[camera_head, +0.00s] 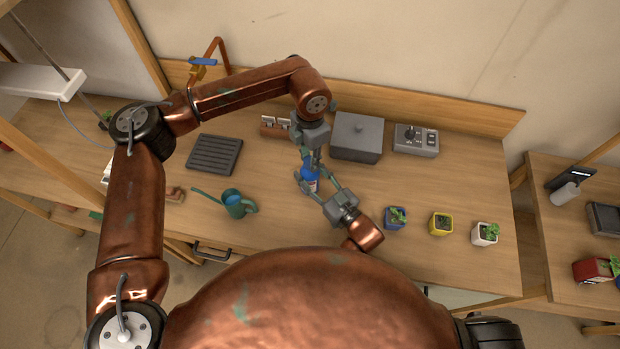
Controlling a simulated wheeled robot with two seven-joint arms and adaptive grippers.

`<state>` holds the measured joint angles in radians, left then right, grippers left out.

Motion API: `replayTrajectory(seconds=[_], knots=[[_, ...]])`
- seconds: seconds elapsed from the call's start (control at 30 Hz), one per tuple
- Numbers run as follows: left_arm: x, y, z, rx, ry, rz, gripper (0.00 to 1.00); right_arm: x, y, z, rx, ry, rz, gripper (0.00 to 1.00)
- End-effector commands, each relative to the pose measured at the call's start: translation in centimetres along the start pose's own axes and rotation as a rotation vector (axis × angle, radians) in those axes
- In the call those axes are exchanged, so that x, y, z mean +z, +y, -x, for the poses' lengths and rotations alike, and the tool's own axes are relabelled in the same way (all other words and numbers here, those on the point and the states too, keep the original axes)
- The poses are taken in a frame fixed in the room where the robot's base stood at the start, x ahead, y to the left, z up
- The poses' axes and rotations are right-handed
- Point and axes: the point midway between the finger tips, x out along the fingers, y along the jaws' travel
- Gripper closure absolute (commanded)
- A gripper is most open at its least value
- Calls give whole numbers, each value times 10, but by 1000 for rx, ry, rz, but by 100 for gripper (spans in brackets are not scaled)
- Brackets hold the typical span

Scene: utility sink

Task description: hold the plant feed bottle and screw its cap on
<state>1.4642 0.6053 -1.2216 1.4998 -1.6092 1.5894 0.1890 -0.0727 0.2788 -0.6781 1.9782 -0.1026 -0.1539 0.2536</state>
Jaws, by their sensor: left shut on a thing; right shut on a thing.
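The plant feed bottle (309,183) is blue with a pale label and stands near the middle of the workbench. My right gripper (319,181) comes in from the lower right and is shut on the bottle, with its fingers around the body. My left gripper (312,162) reaches down from above and is shut at the bottle's top, on the cap. The cap is mostly hidden between the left fingers. I cannot tell whether it touches the bottle's neck.
A green watering can (238,204) and a dark slotted tray (214,155) are to the left. A grey box (357,137) and a control unit (416,140) stand behind to the right. Small potted plants in blue (395,222), yellow (440,224) and white (484,234) pots line the front right.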

Motion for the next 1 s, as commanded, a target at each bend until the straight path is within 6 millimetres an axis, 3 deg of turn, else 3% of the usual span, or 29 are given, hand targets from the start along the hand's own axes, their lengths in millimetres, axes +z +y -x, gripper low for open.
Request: replayTrajectory(seconds=[0.6, 0.7, 0.87, 0.9, 1.0], knots=[[0, 1, -1, 3, 2, -1214, 100, 0, 0, 0, 0, 0, 0, 100], [0, 1, -1, 3, 2, -1366, 100, 0, 0, 0, 0, 0, 0, 100], [0, 1, -1, 3, 2, -1364, 100, 0, 0, 0, 0, 0, 0, 100], [0, 1, -1, 3, 2, -1364, 71, 0, 0, 0, 0, 0, 0, 100], [0, 1, -1, 2, 2, -1363, 64, 0, 0, 0, 0, 0, 0, 100]])
